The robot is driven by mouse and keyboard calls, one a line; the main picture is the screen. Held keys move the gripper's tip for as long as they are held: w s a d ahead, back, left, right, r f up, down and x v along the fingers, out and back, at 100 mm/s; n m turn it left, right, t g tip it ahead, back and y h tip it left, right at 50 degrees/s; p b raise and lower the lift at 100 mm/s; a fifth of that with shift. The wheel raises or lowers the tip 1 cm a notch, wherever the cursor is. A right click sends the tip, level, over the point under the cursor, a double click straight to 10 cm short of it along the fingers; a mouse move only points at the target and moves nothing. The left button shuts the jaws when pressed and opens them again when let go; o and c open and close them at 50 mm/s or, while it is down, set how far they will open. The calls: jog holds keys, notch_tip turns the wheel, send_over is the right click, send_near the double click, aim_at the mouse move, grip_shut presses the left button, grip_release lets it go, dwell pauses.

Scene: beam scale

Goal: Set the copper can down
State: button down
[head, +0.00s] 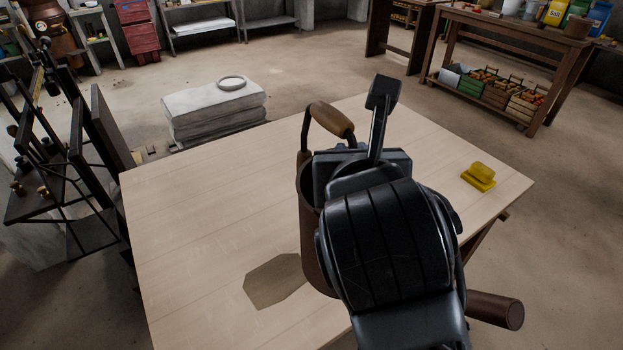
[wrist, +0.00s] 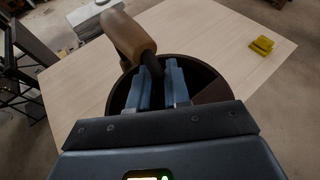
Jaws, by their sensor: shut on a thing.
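The copper can (head: 309,240) is a dark brown vessel with a wooden handle grip (head: 331,119) and a thick spout (head: 496,310) at the lower right. My gripper (wrist: 164,88) is shut on the can, with a dark bar below the wooden grip between its fingers in the wrist view. The can's open mouth (wrist: 205,82) shows around the fingers. In the head view my arm hides much of the can and the fingertips. The can is over the pale wooden table (head: 200,220); whether its base touches the top cannot be told.
A flat, darker angular patch (head: 274,281) lies on the table left of the can. A small yellow object (head: 480,176) sits near the right edge. The table's left and far parts are clear. A dark metal frame (head: 60,190) stands beyond its left edge.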

jog(key=w+a+f, duration=0.2)
jog(key=a+f, duration=0.8)
jog(key=a, duration=0.1)
jog(key=shift+w+a+f, duration=0.2)
jog(key=shift+f, duration=0.15)
jog(key=c, duration=1.1)
grip_release()
jog(key=shift+f, duration=0.15)
jog(key=shift+c, duration=0.2)
jog(key=shift+o, duration=0.3)
jog(key=v, duration=1.2)
